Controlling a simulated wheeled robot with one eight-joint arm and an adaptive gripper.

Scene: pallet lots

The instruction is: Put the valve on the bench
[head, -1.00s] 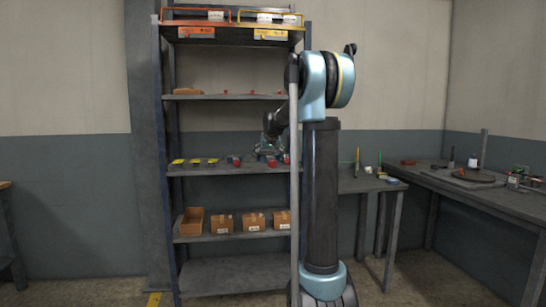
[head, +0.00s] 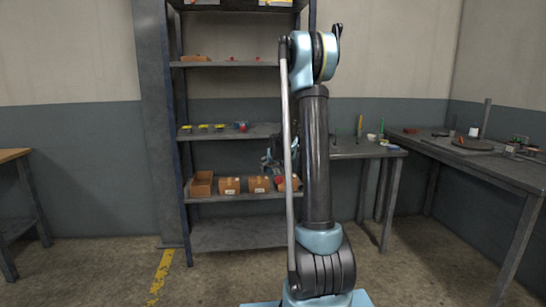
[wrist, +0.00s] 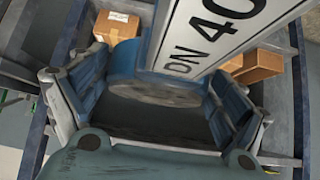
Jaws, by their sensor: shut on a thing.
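In the wrist view my gripper (wrist: 155,120) is shut on a blue valve (wrist: 128,58) with a round grey end. In the head view my gripper (head: 268,160) is in front of the shelf rack, between the middle and lower boards, and the held valve is too small to make out clearly. A grey bench (head: 470,169) stands along the right wall, away from my gripper. Another bench top (head: 350,151) shows behind my arm.
The grey rack (head: 225,196) holds cardboard boxes (head: 229,185) on a lower board. Yellow items (head: 203,127) and a blue-and-red item (head: 241,126) sit on the middle board. Tools and a round plate (head: 473,145) occupy the right bench. Floor is clear at front left.

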